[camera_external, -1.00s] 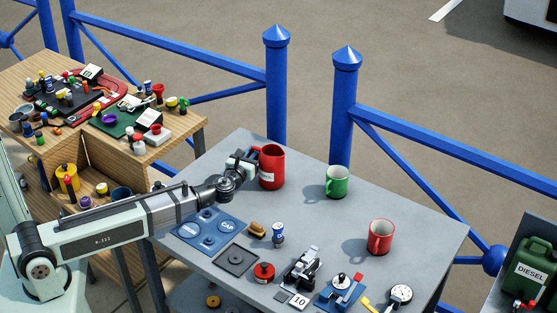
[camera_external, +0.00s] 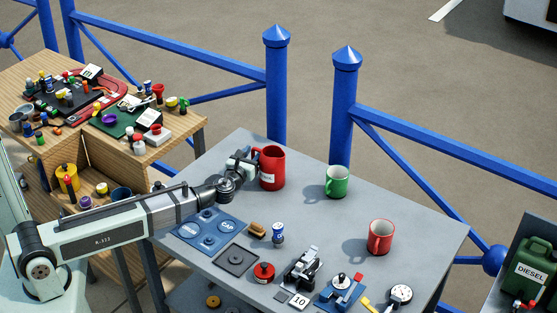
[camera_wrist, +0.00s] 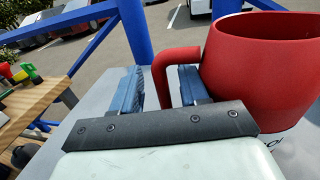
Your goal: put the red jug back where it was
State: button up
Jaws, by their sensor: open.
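The red jug (camera_external: 271,168) stands upright at the far left part of the grey table, with a white label low on its side. In the wrist view the jug (camera_wrist: 262,75) fills the right side, and its handle reaches left between my two blue-grey fingers. My gripper (camera_external: 248,163) is at the jug's left side, at the handle. In the wrist view my gripper (camera_wrist: 160,90) is open around the handle, with a visible gap on the left finger's side. Whether the right finger touches the handle or jug I cannot tell.
A green mug (camera_external: 337,182) and a red-and-white mug (camera_external: 380,237) stand to the right. A blue tray (camera_external: 209,231), a small blue can (camera_external: 278,234), a red lidded pot (camera_external: 264,272) and a dial gauge (camera_external: 400,294) lie nearer. Blue railing (camera_external: 344,120) runs behind. The table's middle is fairly clear.

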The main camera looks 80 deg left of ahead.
jog(key=v, duration=1.2)
jog(key=shift+r, duration=0.1)
